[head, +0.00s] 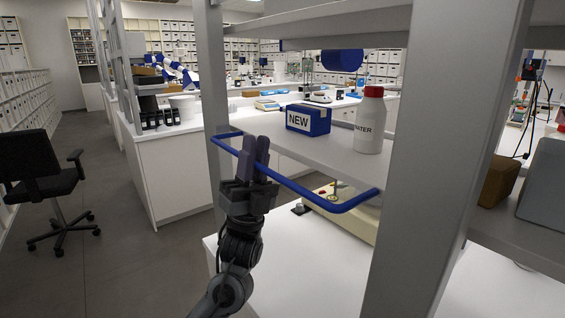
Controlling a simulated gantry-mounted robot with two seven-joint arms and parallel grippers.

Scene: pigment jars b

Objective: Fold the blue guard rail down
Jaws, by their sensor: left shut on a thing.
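The blue guard rail (305,191) is a thin bar across the open front of a grey shelf (335,155). Its far end bends in at the left post, and its near end bends in by the right post. It sits at about the height of the shelf board. My left gripper (256,150) is shut on the rail toward its far end, with its dark fingers pointing up. The fingers hide a short part of the bar. My right gripper is not in view.
On the shelf stand a blue box marked NEW (308,119) and a white bottle with a red cap (370,122). Grey posts (420,160) frame the shelf. A cream device (345,212) stands below it. A black chair (40,170) is at the left, with open floor between.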

